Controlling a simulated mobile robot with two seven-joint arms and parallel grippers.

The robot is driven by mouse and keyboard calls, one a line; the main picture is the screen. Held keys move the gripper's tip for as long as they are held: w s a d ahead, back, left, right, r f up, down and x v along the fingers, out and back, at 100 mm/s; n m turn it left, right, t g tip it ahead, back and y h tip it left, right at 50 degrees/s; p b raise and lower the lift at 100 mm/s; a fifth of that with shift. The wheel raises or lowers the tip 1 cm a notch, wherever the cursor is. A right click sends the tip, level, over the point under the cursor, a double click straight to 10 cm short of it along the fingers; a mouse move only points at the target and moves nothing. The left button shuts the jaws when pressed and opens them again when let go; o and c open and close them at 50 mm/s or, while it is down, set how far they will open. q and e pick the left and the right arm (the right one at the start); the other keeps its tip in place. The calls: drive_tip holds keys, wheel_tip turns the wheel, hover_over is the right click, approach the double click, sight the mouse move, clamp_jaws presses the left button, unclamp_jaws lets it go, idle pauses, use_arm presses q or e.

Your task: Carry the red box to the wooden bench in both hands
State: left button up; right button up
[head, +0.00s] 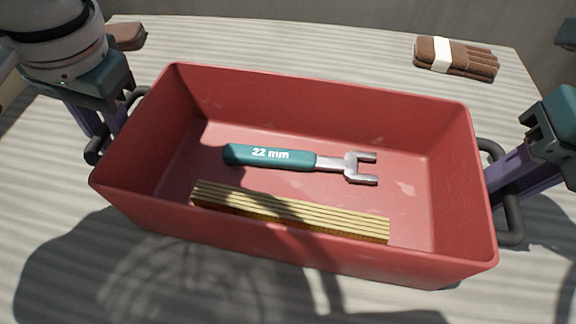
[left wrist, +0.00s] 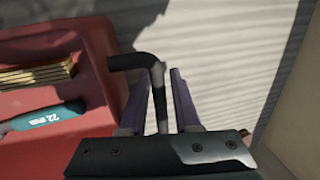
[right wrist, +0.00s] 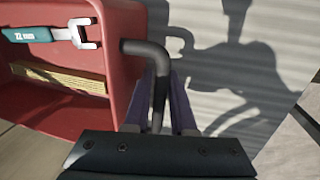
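The red box (head: 300,255) is an open tray on a pale striped tabletop (head: 400,300), with a black handle at each end. My left gripper (head: 98,140) is at the left handle (head: 93,155). In the left wrist view its fingers stand either side of the handle (left wrist: 157,85), with a small gap showing, so it looks open. My right gripper (head: 497,190) is at the right handle (head: 513,220). In the right wrist view its fingers close on the handle (right wrist: 160,85) from both sides. The box's underside is hidden. No wooden bench can be made out for certain.
Inside the box lie a teal-handled 22 mm wrench (head: 270,157) and a yellow folded rule (head: 290,212). Brown work gloves (head: 455,58) with a white band lie at the back right. Another brown item (head: 127,36) lies at the back left, behind my left arm.

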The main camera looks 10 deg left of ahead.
use_arm(q)
drive_tip(key=shift+f, duration=0.45)
use_arm(e)
drive_tip(key=shift+a+f, duration=0.1)
drive_tip(key=shift+f, duration=0.35)
use_arm(q)
drive_tip(key=c, duration=0.5)
use_arm(e)
clamp_jaws()
use_arm(q)
drive_tip(key=shift+r, duration=0.15)
use_arm(e)
drive_tip(key=shift+r, duration=0.15)
